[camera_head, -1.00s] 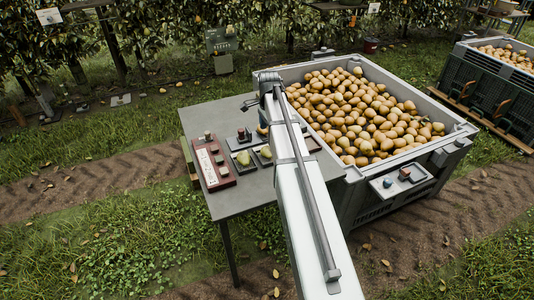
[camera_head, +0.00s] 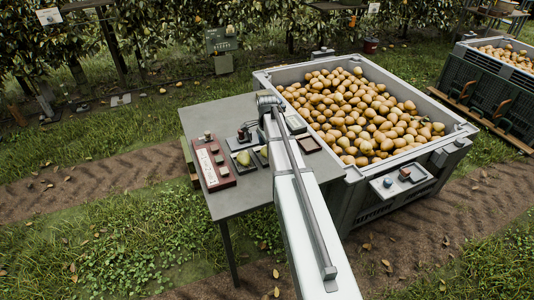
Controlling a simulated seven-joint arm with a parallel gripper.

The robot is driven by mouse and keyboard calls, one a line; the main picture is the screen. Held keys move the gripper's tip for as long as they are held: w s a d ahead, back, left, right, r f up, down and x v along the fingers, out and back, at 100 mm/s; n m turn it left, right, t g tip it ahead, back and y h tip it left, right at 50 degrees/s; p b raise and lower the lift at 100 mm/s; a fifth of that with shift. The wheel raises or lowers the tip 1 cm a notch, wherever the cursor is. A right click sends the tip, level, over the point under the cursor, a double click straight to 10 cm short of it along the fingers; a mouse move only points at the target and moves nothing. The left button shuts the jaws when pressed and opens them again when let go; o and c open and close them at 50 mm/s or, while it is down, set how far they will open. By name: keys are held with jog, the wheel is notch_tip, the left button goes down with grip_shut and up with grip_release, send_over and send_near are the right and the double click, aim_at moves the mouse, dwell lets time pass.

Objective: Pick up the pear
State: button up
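A green pear (camera_head: 243,158) lies in a dark tray (camera_head: 245,168) on the grey table. A second pear (camera_head: 264,152) lies just right of it, partly hidden by my arm. My gripper (camera_head: 262,132) hangs at the arm's far end, above the table near its back right edge, beyond these two pears. Its fingers are mostly hidden by the wrist and too small to tell whether they are open or shut, or whether they hold anything.
A large grey bin (camera_head: 360,165) full of yellow-brown pears stands directly right of the table (camera_head: 205,120). A red box (camera_head: 222,182) lies on the table's left, and a small dark tray (camera_head: 309,145) is right of my arm. The table's back left is clear.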

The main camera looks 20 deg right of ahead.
jog(key=shift+f, duration=0.6)
jog(key=c, duration=1.2)
